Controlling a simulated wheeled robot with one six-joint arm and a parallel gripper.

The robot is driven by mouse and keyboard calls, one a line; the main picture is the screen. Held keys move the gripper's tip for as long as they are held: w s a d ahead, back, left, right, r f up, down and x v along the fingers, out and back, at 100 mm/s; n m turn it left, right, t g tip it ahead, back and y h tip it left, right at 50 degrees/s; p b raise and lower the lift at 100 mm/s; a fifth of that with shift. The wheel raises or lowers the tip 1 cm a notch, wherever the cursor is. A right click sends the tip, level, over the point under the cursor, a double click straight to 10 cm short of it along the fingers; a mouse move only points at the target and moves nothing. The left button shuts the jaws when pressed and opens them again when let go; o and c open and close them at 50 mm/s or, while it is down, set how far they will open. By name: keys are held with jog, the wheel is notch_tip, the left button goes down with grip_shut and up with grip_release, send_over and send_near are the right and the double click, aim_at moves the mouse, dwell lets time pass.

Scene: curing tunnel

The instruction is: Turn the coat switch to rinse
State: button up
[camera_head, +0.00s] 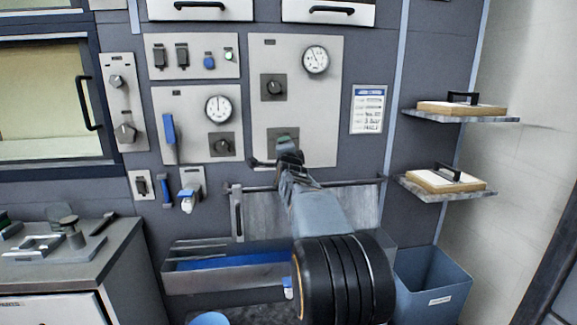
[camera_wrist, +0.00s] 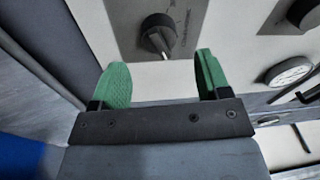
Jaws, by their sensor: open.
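A dark rotary knob (camera_wrist: 157,30) with a pointed handle sits on a grey plate (camera_wrist: 122,28) in the wrist view. Small lettering beside it is too blurred to read, so I cannot confirm that it is the coat switch. My gripper (camera_wrist: 163,80) is open and empty, its two green fingers apart, with the knob ahead of the gap between them and not gripped. In the head view my gripper (camera_head: 287,145) is in front of the lower plate of the tall white panel (camera_head: 312,115) and hides the knob there.
A second knob (camera_head: 272,87) and a gauge (camera_head: 315,59) are above on the same panel. A rail (camera_head: 350,182) runs below the panel. A left panel holds a blue lever (camera_head: 169,130). Two shelves (camera_head: 455,116) (camera_head: 450,190) stick out at the right.

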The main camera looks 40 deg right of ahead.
jog(key=b+v, duration=0.1)
jog(key=v, duration=0.8)
jog(key=shift+s, duration=0.15)
jog(key=shift+f, duration=0.1)
jog(key=s+a+f+n+g+y, duration=0.1)
jog(key=a+f+n+g+y, duration=0.25)
jog(key=f+n, duration=0.5)
jog(key=s+a+f+n+g+y+p, duration=0.5)
jog(key=s+a+f+n+p, duration=0.15)
jog(key=a, duration=0.25)
jog(key=s+a+r+n+g+p, duration=0.2)
jog(key=s+a+n+p, duration=0.1)
jog(key=s+a+p, duration=0.2)
jog(key=s+a+r+n+g+y+p, duration=0.1)
jog(key=s+a+n+p, duration=0.3)
jog(key=s, duration=0.5)
jog(key=shift+s+a+r+g+p, duration=0.4)
jog(key=shift+a+r+g, duration=0.25)
jog(key=shift+a, duration=0.7)
